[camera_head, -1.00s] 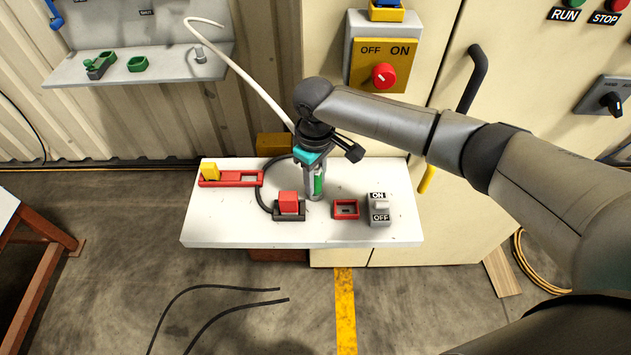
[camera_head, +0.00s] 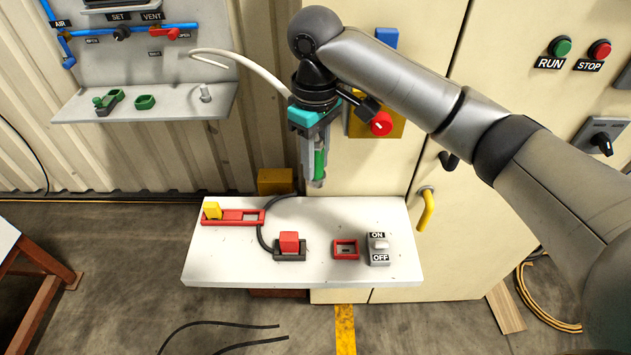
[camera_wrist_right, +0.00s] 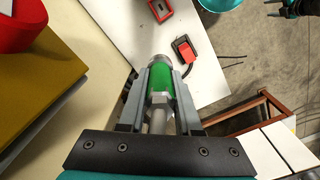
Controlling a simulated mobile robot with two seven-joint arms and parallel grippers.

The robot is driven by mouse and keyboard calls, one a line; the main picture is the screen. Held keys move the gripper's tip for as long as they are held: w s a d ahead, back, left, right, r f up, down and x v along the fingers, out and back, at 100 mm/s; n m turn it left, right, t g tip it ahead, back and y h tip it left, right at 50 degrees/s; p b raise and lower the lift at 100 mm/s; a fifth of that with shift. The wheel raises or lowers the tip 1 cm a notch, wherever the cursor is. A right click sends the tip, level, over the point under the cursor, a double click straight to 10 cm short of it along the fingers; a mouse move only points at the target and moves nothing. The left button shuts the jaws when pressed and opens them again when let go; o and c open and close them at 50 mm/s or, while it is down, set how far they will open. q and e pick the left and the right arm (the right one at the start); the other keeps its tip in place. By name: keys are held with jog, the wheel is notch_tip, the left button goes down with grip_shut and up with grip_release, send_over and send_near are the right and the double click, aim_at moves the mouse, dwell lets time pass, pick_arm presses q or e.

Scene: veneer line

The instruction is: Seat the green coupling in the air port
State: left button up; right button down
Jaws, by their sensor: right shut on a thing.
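The green coupling (camera_head: 320,163), with metal ends, is in my right gripper (camera_head: 314,180), which is shut on it and points down. It is held in the air above the back of the white table. In the right wrist view the coupling (camera_wrist_right: 160,79) lies between the two grey fingers. A pale hose (camera_head: 255,72) runs from the upper left to behind this gripper; where it ends is hidden. A small grey upright stub (camera_head: 205,94) stands on the wall shelf at the left; I cannot tell whether it is the air port.
The white table (camera_head: 220,265) bears a red tray (camera_head: 232,217) with a yellow block, a red block (camera_head: 289,241), a red frame (camera_head: 346,249) and an ON/OFF switch (camera_head: 379,248). The shelf (camera_head: 175,105) holds green parts. A red knob (camera_head: 381,123) stands close right of my gripper.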

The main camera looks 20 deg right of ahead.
notch_tip(320, 180, up, 2)
jog(key=shift+r, duration=0.15)
jog(key=shift+s+f+b, duration=0.2)
jog(key=shift+f+b, duration=0.15)
jog(key=shift+b, duration=0.05)
jog(key=s+d+f+m+b, duration=0.2)
jog(key=s+f+m+b, duration=0.5)
jog(key=s+f+b, duration=0.3)
jog(key=shift+s+d+f+b, duration=0.15)
jog(key=shift+d+f+b, duration=0.2)
jog(key=shift+f+b, duration=0.35)
jog(key=shift+r, duration=0.2)
